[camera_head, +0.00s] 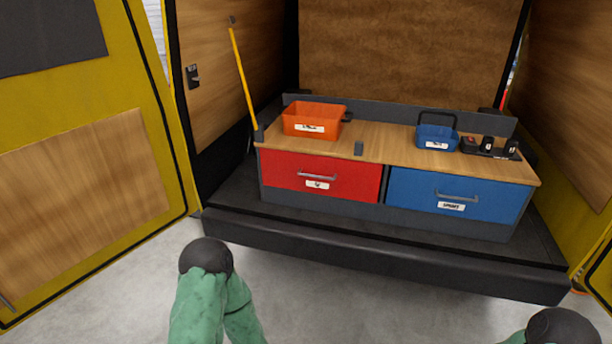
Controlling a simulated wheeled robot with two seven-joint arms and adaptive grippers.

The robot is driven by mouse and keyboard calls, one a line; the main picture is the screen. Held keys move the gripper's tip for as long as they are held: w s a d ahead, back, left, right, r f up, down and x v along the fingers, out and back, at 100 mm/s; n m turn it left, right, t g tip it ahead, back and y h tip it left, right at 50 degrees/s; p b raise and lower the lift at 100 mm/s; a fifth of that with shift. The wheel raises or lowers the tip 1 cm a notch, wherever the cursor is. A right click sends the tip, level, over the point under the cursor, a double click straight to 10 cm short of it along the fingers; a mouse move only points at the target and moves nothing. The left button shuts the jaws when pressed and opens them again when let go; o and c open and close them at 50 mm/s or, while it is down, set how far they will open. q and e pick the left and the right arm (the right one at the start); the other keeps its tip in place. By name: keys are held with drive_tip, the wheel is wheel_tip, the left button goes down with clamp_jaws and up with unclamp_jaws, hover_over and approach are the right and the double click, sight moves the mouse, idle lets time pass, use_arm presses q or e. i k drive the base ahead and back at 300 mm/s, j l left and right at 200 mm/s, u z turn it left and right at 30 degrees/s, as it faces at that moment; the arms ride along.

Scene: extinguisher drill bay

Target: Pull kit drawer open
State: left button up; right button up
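A red drawer (320,177) with a metal bar handle (317,176) and a small white label sits on the left of a low cabinet in the cargo bay. A blue drawer (455,196) with a similar handle (457,196) and a white label sits on its right. Both drawer fronts look flush with the cabinet, so both are shut. The labels are too small to read surely, so I cannot tell which is named the kit drawer. Parts of my green arms with dark joints show at the bottom, apart from the cabinet. Neither gripper is in view.
On the wooden top (385,152) stand an orange bin (313,119), a blue bin (436,137) and a dark tray (490,152) with small dark items. A dark bumper ledge (380,258) runs before the cabinet. Yellow doors (150,75) flank the bay. The floor in front is clear.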

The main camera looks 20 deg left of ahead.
sight(349, 178)
drive_tip(key=i+u, duration=0.3)
drive_tip(key=i, duration=0.15)
drive_tip(key=i+u, duration=0.3)
drive_tip(key=i+l, duration=0.05)
drive_tip(key=i, duration=0.05)
